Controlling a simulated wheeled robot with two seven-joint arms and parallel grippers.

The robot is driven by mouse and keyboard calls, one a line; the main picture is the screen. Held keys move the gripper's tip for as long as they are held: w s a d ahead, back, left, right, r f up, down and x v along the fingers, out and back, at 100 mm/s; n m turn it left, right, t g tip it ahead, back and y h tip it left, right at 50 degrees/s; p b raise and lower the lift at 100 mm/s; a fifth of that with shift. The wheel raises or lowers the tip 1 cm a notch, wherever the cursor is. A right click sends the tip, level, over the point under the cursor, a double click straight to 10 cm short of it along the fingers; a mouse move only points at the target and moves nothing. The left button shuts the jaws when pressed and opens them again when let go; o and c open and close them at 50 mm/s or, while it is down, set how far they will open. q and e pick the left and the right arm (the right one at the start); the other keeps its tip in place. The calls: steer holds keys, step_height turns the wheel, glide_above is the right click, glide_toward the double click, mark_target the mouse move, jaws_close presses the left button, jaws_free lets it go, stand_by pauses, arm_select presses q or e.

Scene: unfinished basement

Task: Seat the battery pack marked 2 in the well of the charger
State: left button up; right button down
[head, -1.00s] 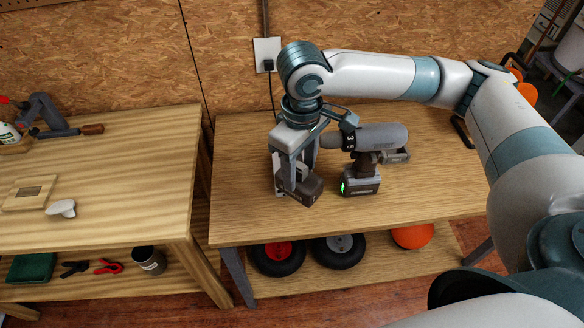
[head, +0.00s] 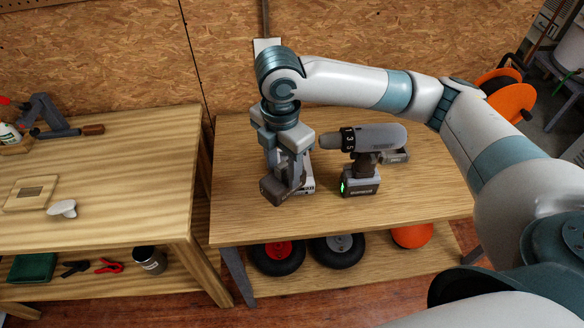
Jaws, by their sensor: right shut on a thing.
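My right gripper (head: 286,172) points down over the right-hand bench and is shut on a dark grey battery pack (head: 272,192). The pack hangs tilted below the fingers; I cannot read a mark on it. A pale charger (head: 308,185) stands on the bench just behind and right of the pack, mostly hidden by my gripper and the pack. Its well is hidden, and I cannot tell whether pack and charger touch. My left gripper is not in view.
A grey drill (head: 372,138) stands right of the charger on a base with a green light. Another grey pack (head: 395,157) lies behind it. The front of the bench (head: 300,223) is clear. A second bench (head: 120,170) stands at left; wheels (head: 277,255) lie below.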

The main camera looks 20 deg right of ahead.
steer(key=n, duration=0.2)
steer(key=a+n, duration=0.1)
steer(key=n, duration=0.3)
steer(key=shift+w+a+f+n, duration=0.15)
steer(key=shift+w+n, duration=0.15)
steer(key=shift+w, duration=0.05)
steer(key=shift+w+a+f+n, duration=0.1)
steer(key=shift+a+n, duration=0.05)
steer(key=shift+n, duration=0.75)
steer(key=shift+w+a+f+n, duration=0.1)
steer(key=shift+a+n, duration=0.05)
steer(key=shift+n, duration=0.75)
